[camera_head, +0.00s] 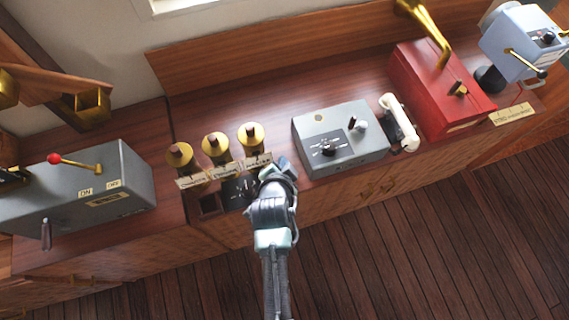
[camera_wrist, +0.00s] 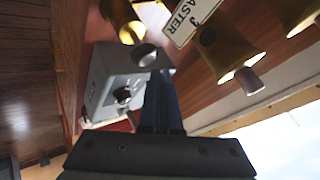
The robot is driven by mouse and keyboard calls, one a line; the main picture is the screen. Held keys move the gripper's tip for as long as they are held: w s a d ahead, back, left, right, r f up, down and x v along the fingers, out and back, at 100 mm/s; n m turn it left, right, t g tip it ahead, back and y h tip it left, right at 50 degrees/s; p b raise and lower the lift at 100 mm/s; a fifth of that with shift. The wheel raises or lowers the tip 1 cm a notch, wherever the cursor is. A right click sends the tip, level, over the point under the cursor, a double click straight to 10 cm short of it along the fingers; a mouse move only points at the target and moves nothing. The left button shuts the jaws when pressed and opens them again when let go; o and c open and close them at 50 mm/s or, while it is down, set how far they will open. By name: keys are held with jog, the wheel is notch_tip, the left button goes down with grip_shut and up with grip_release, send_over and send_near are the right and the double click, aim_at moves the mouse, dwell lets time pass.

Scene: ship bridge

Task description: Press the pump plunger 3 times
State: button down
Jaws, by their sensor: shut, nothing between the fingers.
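A red box (camera_head: 430,92) stands at the right of the wooden counter. It carries a brass horn (camera_head: 428,32) and a small brass fitting with a dark knob (camera_head: 458,89), which may be the pump plunger; I cannot tell for sure. My gripper (camera_head: 281,166) is shut and empty at the counter's front, between the brass cups and the grey dial box, well left of the red box. In the wrist view its dark fingers (camera_wrist: 161,100) point toward the grey box, with a sliver of red beyond it.
Brass cups with brown plugs (camera_head: 215,146) and labels stand left of my gripper. A grey dial box (camera_head: 340,138) and a white handset (camera_head: 399,122) stand between it and the red box. A grey lever box (camera_head: 85,190) is far left. The floor (camera_head: 400,250) is clear.

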jog(key=shift+f, duration=0.1)
jog(key=shift+f+b, duration=0.3)
jog(key=shift+b, duration=0.1)
jog(key=shift+s+f+b, duration=0.1)
jog(key=shift+f+b, duration=1.25)
jog(key=shift+f, duration=0.3)
dwell(1.3)
jog(key=shift+r+p, duration=1.8)
jog(key=shift+r, duration=0.25)
notch_tip(320, 180, up, 5)
jog(key=p, duration=0.4)
jog(key=shift+r+p, duration=0.1)
jog(key=shift+p, duration=0.2)
dwell(1.5)
